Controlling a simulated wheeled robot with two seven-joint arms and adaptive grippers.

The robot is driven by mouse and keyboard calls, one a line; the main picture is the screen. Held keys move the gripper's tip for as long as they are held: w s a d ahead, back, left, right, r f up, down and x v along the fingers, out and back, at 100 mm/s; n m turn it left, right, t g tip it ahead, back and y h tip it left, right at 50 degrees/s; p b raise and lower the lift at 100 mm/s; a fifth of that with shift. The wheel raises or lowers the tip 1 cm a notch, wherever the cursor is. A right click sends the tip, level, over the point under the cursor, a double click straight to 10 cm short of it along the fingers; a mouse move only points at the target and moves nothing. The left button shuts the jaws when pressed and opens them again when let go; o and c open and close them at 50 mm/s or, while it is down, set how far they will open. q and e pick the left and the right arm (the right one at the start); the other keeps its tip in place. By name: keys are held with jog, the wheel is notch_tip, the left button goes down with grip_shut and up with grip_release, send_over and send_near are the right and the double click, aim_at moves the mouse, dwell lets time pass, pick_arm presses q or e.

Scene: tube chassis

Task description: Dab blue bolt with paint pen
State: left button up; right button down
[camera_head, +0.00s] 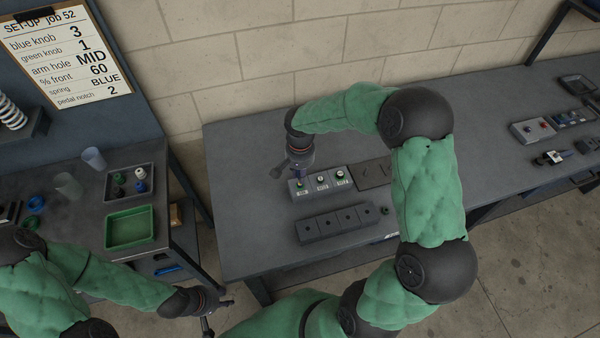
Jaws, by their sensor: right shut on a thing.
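My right gripper (297,168) points down over the left end of a grey box with dials (321,187) on the middle bench. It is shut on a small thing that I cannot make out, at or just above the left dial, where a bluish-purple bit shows. My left gripper (217,314) is low at the bottom left, in front of the left bench and off the benches. Its fingers are spread and it looks empty. I cannot pick out a paint pen or a blue bolt for certain.
A dark block with several holes (335,222) lies in front of the dial box, and a dark plate (374,173) behind my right arm. The left bench holds a green tray (130,227), a dark tray of small pots (110,188) and cups. A clipboard (66,55) hangs above.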

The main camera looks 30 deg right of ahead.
jog(key=shift+f+b, duration=0.55)
jog(key=shift+f, duration=0.1)
jog(key=shift+r, duration=0.1)
dwell(0.3)
jog(key=shift+r+p, duration=1.9)
jog(key=shift+r, duration=1.1)
